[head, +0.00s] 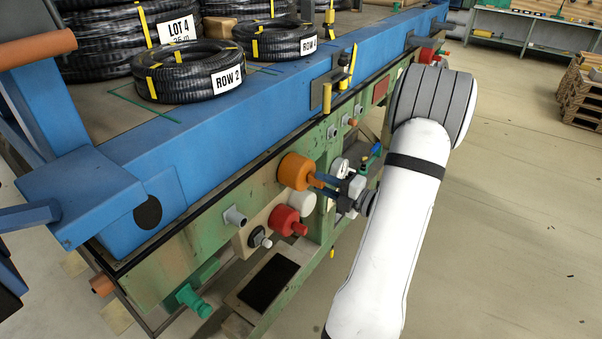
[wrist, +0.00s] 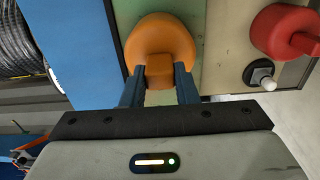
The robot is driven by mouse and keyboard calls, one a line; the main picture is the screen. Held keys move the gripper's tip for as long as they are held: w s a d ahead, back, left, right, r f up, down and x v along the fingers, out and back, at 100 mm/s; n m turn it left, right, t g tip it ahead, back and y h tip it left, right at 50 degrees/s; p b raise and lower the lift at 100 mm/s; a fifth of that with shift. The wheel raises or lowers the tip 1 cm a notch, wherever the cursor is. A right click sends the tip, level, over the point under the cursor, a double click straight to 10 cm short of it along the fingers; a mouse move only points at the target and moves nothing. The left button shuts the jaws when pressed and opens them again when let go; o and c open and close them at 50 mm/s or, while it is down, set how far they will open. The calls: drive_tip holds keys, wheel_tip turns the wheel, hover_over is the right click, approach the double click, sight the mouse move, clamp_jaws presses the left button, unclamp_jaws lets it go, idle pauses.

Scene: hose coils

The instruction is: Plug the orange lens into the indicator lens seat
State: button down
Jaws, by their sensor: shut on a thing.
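The orange lens (head: 297,170) is a round dome with a small square tab, at the green panel under the blue bench edge. My gripper (head: 322,183) is shut on its tab from the right in the head view. In the wrist view the orange lens (wrist: 160,38) sits between my two blue fingers (wrist: 159,80), its dome pointing away from me toward the green panel. I cannot tell whether its far side touches the panel. No lens seat shows clearly; the panel behind the lens is hidden by it.
Just below are a white round cap (head: 302,204), a red knob (head: 286,220) and a grey switch on a cream plate (head: 259,238). A grey stub (head: 235,216) is to the left. A gauge (head: 340,166) is close beyond my gripper. Open floor (head: 500,200) is on the right.

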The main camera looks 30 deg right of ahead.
drive_tip(key=shift+s, duration=0.25)
drive_tip(key=shift+s+d+p, duration=0.3)
drive_tip(key=shift+s+p, duration=0.15)
drive_tip(key=shift+s, duration=0.2)
drive_tip(key=shift+s, duration=0.1)
drive_tip(key=p+v, duration=0.2)
drive_tip(key=v, duration=0.4)
idle(0.4)
drive_tip(key=shift+s+f, duration=0.1)
drive_tip(key=w+a+f+b, duration=0.2)
drive_tip(key=a+f+b, duration=0.3)
drive_tip(key=f, duration=0.6)
drive_tip(key=w+a+f+b, duration=0.3)
drive_tip(key=a+f+b, duration=0.3)
drive_tip(key=f, duration=0.5)
drive_tip(key=shift+a+f, duration=0.2)
drive_tip(key=shift+a, duration=0.95)
idle(1.6)
